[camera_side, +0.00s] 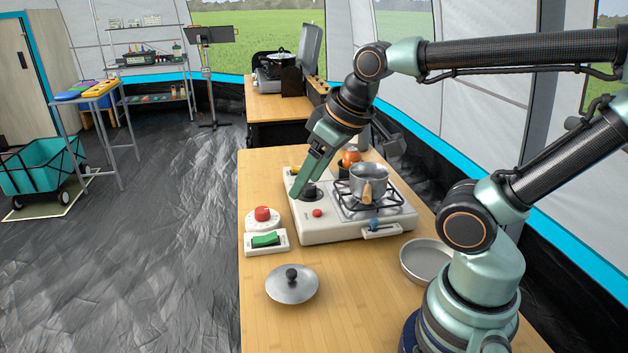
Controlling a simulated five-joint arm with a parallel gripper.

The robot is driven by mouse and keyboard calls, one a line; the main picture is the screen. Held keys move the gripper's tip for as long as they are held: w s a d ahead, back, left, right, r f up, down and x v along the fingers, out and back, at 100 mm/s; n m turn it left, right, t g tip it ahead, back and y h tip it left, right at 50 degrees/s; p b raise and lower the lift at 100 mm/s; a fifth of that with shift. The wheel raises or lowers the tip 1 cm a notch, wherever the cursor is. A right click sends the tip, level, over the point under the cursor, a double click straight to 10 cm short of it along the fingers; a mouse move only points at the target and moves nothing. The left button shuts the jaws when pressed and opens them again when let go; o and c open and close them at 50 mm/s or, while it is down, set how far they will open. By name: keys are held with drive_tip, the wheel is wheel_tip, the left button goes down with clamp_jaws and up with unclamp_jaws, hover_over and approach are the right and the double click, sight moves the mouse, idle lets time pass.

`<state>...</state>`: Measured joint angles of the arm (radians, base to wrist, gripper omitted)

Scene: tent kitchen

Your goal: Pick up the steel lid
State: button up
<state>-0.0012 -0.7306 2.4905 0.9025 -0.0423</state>
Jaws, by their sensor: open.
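The steel lid (302,290) lies flat on the wooden table (345,325) near its front left. It is a shallow round disc with a black knob on top. My gripper (300,190) is above the left part of the camping stove, well behind the lid and higher than it. It points down and to the left and is apart from the lid. The jaws are open, with nothing seen between them. One finger largely hides the other.
The white stove (335,232) holds a steel pot (370,183) on its burner. A red-knobbed timer (263,218) and a green switch (266,240) sit left of the stove, behind the lid. A shallow round pan (425,262) lies at right. The table around the lid is clear.

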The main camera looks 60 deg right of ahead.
drive_tip(key=n, duration=0.1)
drive_tip(key=n+g, duration=0.5)
drive_tip(key=n, duration=1.1)
hover_over(291, 272)
wheel_tip(291, 272, down, 9)
wheel_tip(291, 272, down, 12)
drive_tip(key=shift+r, duration=0.15)
drive_tip(key=shift+c, duration=0.3)
clamp_jaws()
